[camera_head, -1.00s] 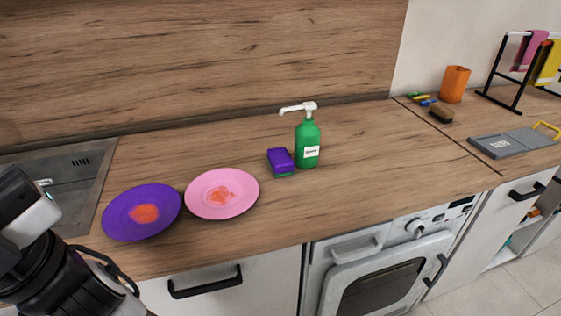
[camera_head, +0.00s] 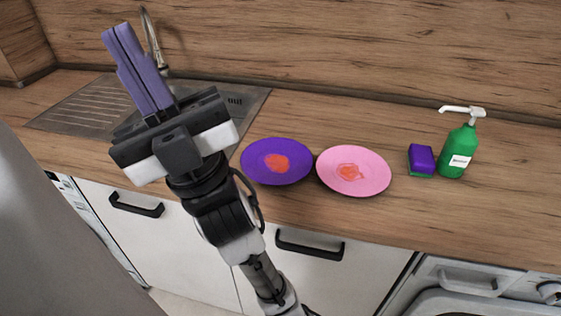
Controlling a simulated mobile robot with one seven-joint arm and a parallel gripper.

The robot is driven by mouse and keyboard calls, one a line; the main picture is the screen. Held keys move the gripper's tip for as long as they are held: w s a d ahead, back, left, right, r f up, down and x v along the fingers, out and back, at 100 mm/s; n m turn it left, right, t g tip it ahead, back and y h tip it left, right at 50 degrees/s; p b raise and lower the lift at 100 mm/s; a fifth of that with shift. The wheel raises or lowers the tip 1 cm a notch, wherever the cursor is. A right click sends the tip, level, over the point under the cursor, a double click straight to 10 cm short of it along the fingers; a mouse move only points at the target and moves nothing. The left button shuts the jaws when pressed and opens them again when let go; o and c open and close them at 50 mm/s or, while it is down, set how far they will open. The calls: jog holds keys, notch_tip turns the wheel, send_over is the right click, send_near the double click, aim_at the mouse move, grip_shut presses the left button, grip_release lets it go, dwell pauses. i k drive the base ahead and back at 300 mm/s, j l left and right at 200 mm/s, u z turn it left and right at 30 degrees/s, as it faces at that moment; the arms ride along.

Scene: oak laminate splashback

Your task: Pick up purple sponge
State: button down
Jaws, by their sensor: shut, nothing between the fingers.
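The purple sponge (camera_head: 421,159) has a green underside and lies on the wooden counter, just left of the green soap dispenser. My gripper (camera_head: 122,32) is raised at the left, in front of the sink, with its two purple-grey fingers together and nothing between them. It is well to the left of the sponge, with both plates between them across the counter.
A purple plate (camera_head: 258,168) and a pink plate (camera_head: 375,180), each with an orange-red stain, lie left of the sponge. The green soap dispenser (camera_head: 459,150) stands close to the sponge's right. The sink (camera_head: 247,98) and its tap (camera_head: 152,40) are behind my gripper. Counter in front of the sponge is clear.

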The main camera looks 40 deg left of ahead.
aim_at(422, 162)
jog(key=i+l+u, duration=0.15)
jog(key=l, duration=0.25)
jog(key=i+l+u, duration=0.2)
jog(key=l, duration=0.2)
jog(key=l+u, duration=0.15)
jog(key=l, duration=0.3)
jog(key=i+l+u, duration=0.1)
jog(key=l, duration=0.2)
jog(key=i+l+u, duration=0.15)
jog(key=i+l, duration=0.1)
jog(key=i, duration=0.35)
